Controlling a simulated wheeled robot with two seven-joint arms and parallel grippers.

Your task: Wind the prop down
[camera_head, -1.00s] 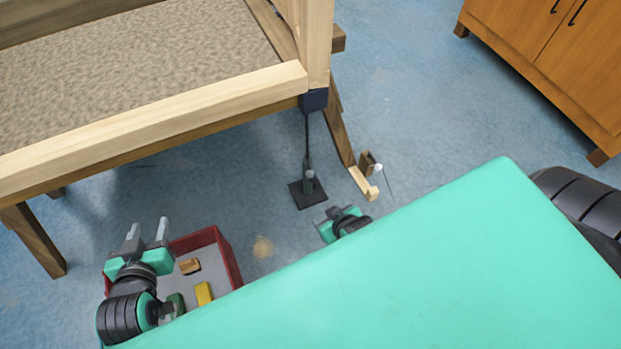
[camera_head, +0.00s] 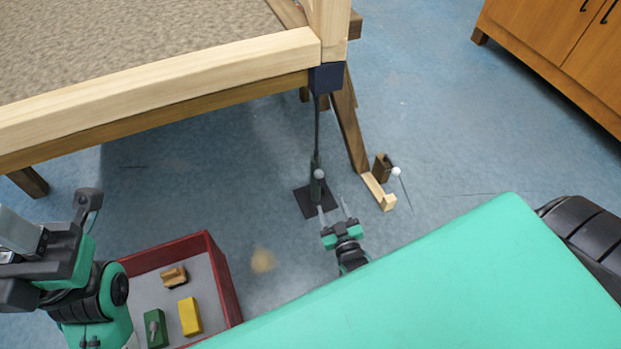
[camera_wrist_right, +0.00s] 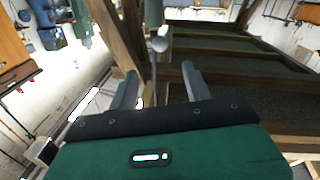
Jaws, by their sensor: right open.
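The prop (camera_head: 318,190) is a dark post on a square black base plate (camera_head: 307,204), with a thin rod rising to the dark block at the wooden frame's (camera_head: 200,80) corner. A grey ball knob (camera_head: 319,174) shows on it. My right gripper (camera_head: 332,205) is open just in front of the prop, its fingers pointing at it. In the right wrist view the knob (camera_wrist_right: 160,44) lies beyond the open fingers (camera_wrist_right: 160,88), with nothing between them. My left gripper (camera_head: 45,250) is at the left edge, partly cut off; its fingertips are unclear.
A red-walled tray (camera_head: 225,290) at the lower left holds a wooden piece, a green block and a yellow block (camera_head: 190,317). A wooden brace with a small block (camera_head: 384,195) stands right of the prop, beside a white ball on a thin rod (camera_head: 396,172). A cabinet (camera_head: 560,50) is at upper right.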

